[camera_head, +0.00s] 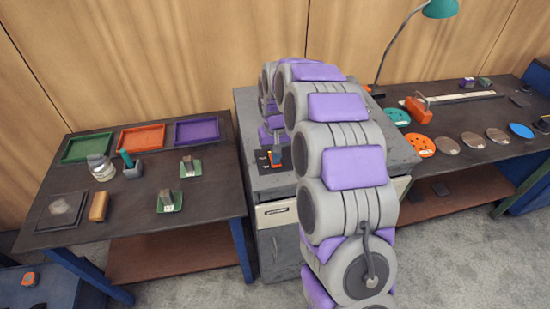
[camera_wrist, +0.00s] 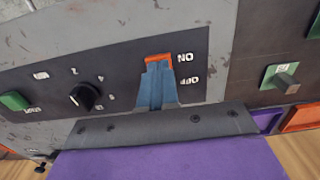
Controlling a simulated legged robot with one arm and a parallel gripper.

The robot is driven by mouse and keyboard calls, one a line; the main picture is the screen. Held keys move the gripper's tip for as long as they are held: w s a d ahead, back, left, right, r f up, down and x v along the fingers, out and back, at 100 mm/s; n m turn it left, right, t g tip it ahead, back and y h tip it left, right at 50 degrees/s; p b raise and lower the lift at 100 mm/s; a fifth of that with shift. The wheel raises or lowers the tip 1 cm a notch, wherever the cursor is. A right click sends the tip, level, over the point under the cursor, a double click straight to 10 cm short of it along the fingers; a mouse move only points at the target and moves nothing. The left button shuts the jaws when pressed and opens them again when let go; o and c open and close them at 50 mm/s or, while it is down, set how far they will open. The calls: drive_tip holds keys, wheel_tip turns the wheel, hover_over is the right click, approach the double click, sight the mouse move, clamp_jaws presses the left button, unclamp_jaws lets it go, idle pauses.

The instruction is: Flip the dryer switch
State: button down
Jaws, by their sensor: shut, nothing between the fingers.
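The dryer is a grey cabinet (camera_head: 275,238) between two tables, with a dark control panel on top (camera_head: 262,160). In the wrist view the panel (camera_wrist: 125,75) carries an orange switch (camera_wrist: 158,58) beside upside-down ON and OFF lettering. My gripper (camera_wrist: 157,70) is shut, with its blue fingertips right at the switch and covering part of it. Nothing shows between the fingers. I cannot tell whether they touch the switch or which way it is set. In the head view my arm hides much of the dryer.
The panel also has a black knob (camera_wrist: 83,96) and a green button (camera_wrist: 14,101). The left table (camera_head: 135,222) holds trays, a jar and small blocks. The right table (camera_head: 455,165) holds round discs, an orange tool (camera_head: 418,108) and a lamp (camera_head: 440,9).

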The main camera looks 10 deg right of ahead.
drive_tip(key=shift+w+r+p, duration=0.1)
drive_tip(key=shift+r+p, duration=0.2)
drive_tip(key=shift+r, duration=0.05)
drive_tip(key=shift+r+p, duration=1.45)
drive_tip(key=shift+r, duration=1.6)
